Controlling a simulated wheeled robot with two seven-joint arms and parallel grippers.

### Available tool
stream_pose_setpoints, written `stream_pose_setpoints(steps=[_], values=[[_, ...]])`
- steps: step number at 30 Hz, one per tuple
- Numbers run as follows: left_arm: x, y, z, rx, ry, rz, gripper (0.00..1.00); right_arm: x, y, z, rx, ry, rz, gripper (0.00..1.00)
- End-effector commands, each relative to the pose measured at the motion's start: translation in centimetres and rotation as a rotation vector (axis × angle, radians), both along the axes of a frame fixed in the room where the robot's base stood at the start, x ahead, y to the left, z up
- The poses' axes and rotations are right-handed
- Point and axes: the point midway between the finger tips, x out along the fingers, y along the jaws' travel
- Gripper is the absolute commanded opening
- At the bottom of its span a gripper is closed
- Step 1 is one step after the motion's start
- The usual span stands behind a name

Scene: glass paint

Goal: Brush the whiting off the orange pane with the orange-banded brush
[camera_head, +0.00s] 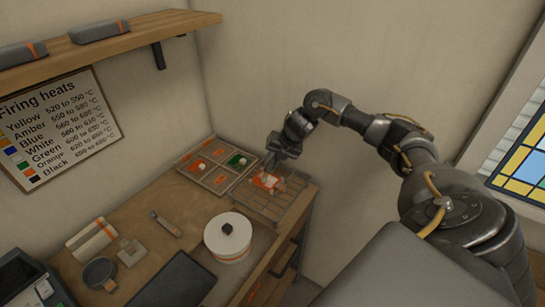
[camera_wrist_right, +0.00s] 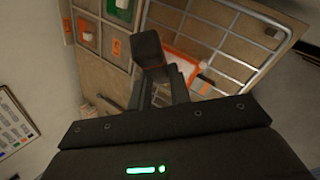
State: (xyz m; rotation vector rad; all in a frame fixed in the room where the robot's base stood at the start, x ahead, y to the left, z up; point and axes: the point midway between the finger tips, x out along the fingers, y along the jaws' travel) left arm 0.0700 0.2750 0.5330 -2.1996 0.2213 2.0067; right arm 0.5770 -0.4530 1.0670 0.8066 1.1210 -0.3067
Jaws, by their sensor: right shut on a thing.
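The orange pane (camera_head: 268,182) lies on a wire rack (camera_head: 286,203) at the back right of the bench, with pale patches on it. It also shows in the right wrist view (camera_wrist_right: 188,68), orange at the edges and white in the middle, partly behind my fingers. My right gripper (camera_head: 274,158) is low over the pane's far side, jaws pointing down. My left gripper is not in view.
A compartmented tray (camera_head: 216,188) with orange and green pieces stands left of the rack. A white round pot (camera_head: 228,238) with a dark knob stands in front.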

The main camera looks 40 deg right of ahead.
Motion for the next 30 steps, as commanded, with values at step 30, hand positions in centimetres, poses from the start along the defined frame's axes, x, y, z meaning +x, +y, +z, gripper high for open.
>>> stream_pose_setpoints(steps=[30], values=[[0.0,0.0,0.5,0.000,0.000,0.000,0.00,0.4,0.1,0.1,-0.001,0.003,-0.001,0.00]])
